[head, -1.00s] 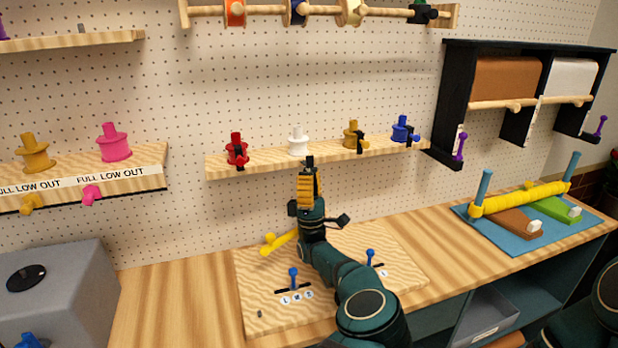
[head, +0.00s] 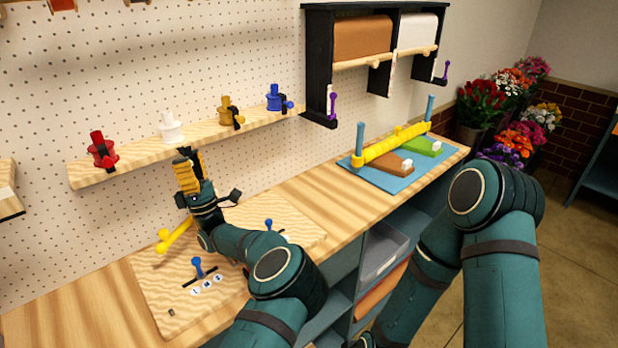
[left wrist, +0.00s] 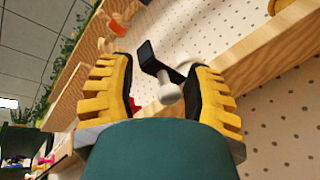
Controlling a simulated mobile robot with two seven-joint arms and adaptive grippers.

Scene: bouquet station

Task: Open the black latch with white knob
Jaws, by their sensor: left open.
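The black latch (left wrist: 150,55) with its white knob (left wrist: 168,92) shows in the left wrist view, between the fingers of my left gripper (left wrist: 160,70). The fingers are open on either side of it, and I cannot tell whether either touches it. In the head view my left gripper (head: 187,160) points up at the front edge of the middle shelf, just below the white spool (head: 171,127). The gripper hides most or all of the latch there. My right arm is at the right of the head view, but its gripper is out of view.
Red (head: 102,150), gold (head: 230,111) and blue (head: 277,98) spools with latches share the shelf (head: 130,165). Below is a wooden board (head: 180,310) with a yellow handle (head: 175,236) and blue levers (head: 197,266). A blue mat (head: 385,178) lies farther right.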

